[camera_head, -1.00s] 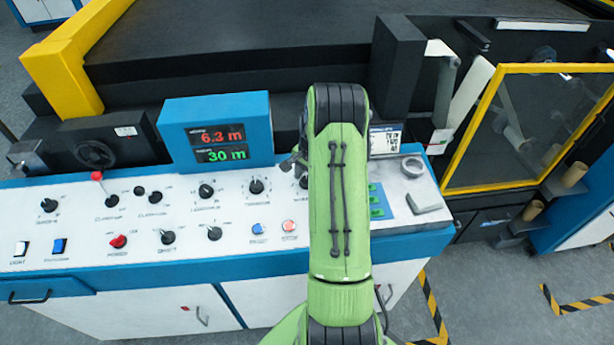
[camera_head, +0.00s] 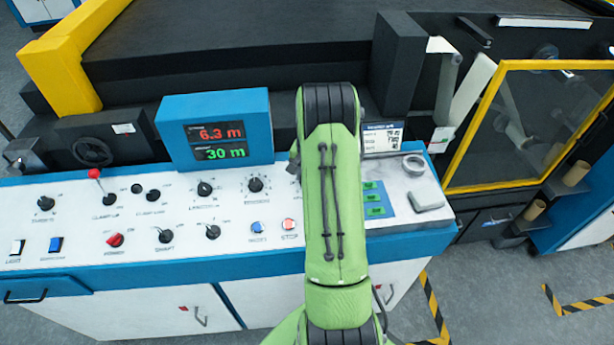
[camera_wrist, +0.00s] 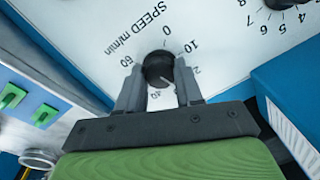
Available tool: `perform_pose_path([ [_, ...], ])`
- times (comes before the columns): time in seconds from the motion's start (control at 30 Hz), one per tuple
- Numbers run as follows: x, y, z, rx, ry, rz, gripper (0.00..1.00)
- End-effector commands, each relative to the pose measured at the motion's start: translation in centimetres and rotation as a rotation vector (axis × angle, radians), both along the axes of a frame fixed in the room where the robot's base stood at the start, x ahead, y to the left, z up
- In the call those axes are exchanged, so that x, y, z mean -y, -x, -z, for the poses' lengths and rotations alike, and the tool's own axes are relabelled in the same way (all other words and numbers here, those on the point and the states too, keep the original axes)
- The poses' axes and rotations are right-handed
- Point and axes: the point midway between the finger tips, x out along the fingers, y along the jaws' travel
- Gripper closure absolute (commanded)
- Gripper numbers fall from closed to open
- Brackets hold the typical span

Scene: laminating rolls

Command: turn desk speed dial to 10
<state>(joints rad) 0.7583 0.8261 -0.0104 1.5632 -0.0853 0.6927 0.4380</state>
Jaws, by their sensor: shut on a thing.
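The desk speed dial (camera_wrist: 158,64) is a round black knob on the white panel in the wrist view, under the label "SPEED m/min". Numbers 0, 10, 40 and 60 stand around it, and the 20 is partly covered by a finger. My gripper (camera_wrist: 159,76) has one grey finger on each side of the knob and is shut on it. A pale mark shows on the knob's lower side, towards the gripper, away from the 10; its exact reading is unclear. In the head view my green arm hides the dial and the gripper.
The white control desk (camera_head: 75,225) carries several other knobs, a blue display box (camera_head: 215,130) reading 6.3 m and 30 m, and blue and red buttons (camera_head: 288,224). Green switches (camera_head: 373,198) and a grey roll (camera_head: 413,165) lie right of my arm.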

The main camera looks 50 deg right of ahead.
Motion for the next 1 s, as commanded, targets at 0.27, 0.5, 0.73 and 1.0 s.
perform_pose_path([
  [0.27, 0.02, -0.17, 0.10, -0.027, 0.039, -0.260, 0.95],
  [0.5, 0.01, -0.20, 0.05, -0.051, 0.070, -0.484, 0.95],
  [0.73, -0.05, -0.21, 0.07, -0.076, 0.098, -0.700, 0.95],
  [1.0, -0.05, -0.21, 0.01, -0.103, 0.130, -0.935, 0.95],
])
